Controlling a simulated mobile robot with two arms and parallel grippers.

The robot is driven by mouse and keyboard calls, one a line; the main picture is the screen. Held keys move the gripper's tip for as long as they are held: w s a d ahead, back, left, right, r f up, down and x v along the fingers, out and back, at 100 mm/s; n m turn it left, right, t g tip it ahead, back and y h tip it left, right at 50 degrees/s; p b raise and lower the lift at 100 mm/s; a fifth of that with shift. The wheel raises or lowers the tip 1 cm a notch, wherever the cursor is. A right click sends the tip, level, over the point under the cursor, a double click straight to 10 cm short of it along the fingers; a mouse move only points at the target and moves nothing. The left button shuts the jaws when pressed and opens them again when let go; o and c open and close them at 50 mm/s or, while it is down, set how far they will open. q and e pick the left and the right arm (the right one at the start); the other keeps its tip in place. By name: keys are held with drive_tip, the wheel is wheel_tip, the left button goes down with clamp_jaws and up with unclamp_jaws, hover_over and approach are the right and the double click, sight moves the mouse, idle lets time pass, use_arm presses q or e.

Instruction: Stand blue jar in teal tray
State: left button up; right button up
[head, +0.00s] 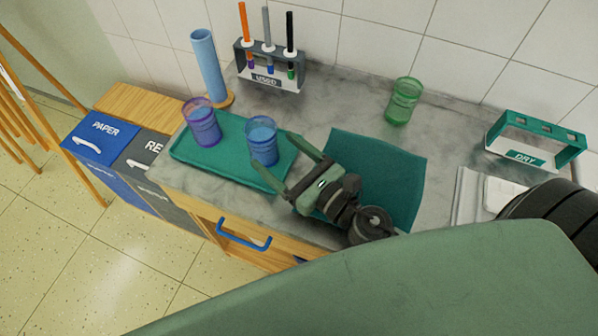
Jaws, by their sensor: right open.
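The blue jar (262,143) stands upright on the right part of the teal tray (223,165), which lies at the left end of the counter. A purple jar (201,124) stands upright on the same tray, to its left. My right gripper (272,164) is open, with its two fingers pointing left towards the blue jar, one on the far side and one on the near side. I cannot tell whether a finger touches the jar. My left gripper is not in view.
A green jar (402,101) stands at the back of the counter (350,107). A teal mat (402,165) lies under my right wrist. A USED brush rack (272,72), a blue cylinder (208,63) and a DRY rack (533,143) stand behind. A drawer with a blue handle (243,236) is below.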

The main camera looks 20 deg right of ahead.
drive_tip(key=b+v, duration=0.2)
drive_tip(key=v, duration=0.1)
drive_tip(key=b+v, duration=0.1)
drive_tip(key=v, duration=0.1)
drive_tip(key=shift+f, duration=0.35)
drive_tip(key=shift+s+d+r+b, duration=0.2)
drive_tip(key=shift+s+b, duration=0.15)
drive_tip(key=shift+s, duration=0.25)
drive_tip(key=shift+s+d+r, duration=0.1)
drive_tip(key=shift+s+r, duration=0.05)
drive_tip(key=shift+s, duration=0.05)
